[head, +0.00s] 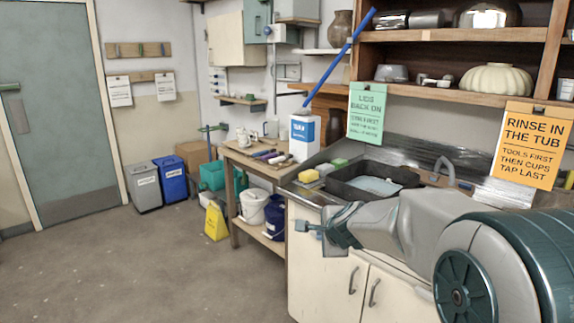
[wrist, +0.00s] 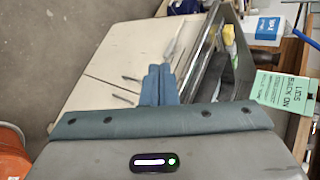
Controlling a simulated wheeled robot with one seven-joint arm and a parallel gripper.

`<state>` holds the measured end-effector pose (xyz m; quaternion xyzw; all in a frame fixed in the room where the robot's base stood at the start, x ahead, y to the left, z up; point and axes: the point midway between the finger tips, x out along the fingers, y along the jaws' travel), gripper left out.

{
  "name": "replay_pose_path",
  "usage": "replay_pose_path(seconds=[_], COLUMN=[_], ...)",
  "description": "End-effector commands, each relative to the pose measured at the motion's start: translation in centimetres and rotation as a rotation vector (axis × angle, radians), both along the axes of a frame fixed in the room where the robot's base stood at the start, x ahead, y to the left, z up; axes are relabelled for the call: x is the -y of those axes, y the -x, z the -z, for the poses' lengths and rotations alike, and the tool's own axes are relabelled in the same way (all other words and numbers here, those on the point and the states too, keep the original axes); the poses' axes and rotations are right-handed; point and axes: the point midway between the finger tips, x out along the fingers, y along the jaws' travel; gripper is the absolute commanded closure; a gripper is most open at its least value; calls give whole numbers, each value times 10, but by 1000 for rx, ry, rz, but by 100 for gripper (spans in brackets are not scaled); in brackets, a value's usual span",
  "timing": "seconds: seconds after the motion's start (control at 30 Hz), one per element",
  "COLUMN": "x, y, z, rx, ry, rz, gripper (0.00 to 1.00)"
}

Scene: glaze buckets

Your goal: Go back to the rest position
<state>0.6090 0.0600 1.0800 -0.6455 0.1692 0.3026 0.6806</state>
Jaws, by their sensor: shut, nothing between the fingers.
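My gripper (head: 308,227) is in front of the sink counter in the head view, at about the height of the counter's front edge. In the wrist view its two blue-grey fingers (wrist: 157,82) are together with nothing between them. The cream cabinet (wrist: 110,75) with its handles lies beyond the fingers in that view. My arm runs from the lower right of the head view across the front of the counter. No rest position is marked in either view.
A dark tub (head: 345,184) sits on the counter, with a yellow sponge (head: 308,176) left of it. A wooden bench (head: 262,170) bears a white container (head: 302,137). Buckets (head: 253,206) stand under it. A yellow floor sign (head: 216,221) stands nearby. The floor at left is clear.

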Motion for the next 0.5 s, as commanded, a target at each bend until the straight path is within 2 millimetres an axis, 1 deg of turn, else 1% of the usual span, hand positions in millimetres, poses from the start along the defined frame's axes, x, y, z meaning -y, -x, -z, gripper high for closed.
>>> replay_pose_path(seconds=[0.03, 0.13, 0.23, 0.27, 0.3, 0.37, 0.4, 0.5], x=[-4, -6, -3, -1, 3, 9, 15, 30], y=[24, 70, 119, 134, 154, 184, 203, 247], z=[-4, -1, 6, 8, 13, 19, 23, 34], rx=[-8, -41, -82, -96, -117, -150, -174, -236], ry=[82, 249, 411, 458, 520, 611, 667, 789], rz=[-96, -294, -484, -540, -617, -729, -799, -960], gripper=[100, 100, 100, 100, 100, 100, 100, 100])
